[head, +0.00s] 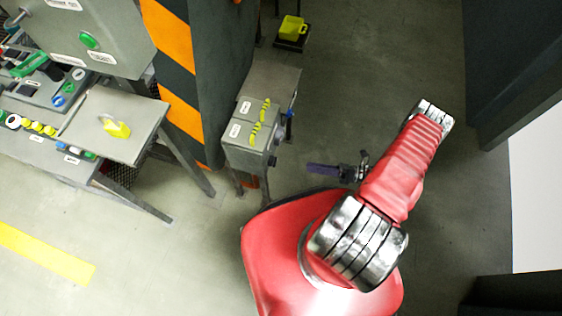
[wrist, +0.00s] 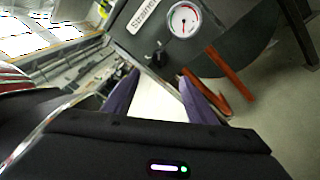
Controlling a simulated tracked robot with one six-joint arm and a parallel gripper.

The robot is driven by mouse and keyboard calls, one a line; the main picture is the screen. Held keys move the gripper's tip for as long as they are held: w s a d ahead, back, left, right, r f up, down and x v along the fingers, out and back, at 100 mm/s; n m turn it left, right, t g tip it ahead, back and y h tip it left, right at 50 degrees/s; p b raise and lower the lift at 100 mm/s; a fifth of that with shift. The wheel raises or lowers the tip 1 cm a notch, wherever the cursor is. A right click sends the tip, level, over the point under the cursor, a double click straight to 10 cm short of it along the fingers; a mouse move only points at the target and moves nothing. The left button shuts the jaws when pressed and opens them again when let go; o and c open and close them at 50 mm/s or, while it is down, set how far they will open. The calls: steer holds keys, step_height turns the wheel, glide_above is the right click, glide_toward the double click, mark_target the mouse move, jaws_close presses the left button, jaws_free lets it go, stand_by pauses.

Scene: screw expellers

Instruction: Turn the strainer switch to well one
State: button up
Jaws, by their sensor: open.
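In the wrist view a dark panel has a white label reading "Strainer" (wrist: 146,12). A small black knob (wrist: 158,58), apparently the strainer switch, sits below it; its pointing and any well marks are too small to read. My gripper (wrist: 159,74) has its two purple fingers apart, with nothing between them. The knob appears just beyond and between the fingertips, with no clear contact. In the head view my gripper (head: 312,168) points left toward a grey control box (head: 262,92). I cannot make out the switch there.
A round gauge (wrist: 184,20) is right of the label, and an orange-red bar (wrist: 231,74) lies further right. In the head view a striped pillar (head: 195,70) stands behind the box, and a desk (head: 120,135) is at left.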

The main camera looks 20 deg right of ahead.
mark_target(273, 161)
steer(key=x, duration=1.3)
steer(key=shift+a, duration=0.35)
steer(key=shift+w, duration=0.15)
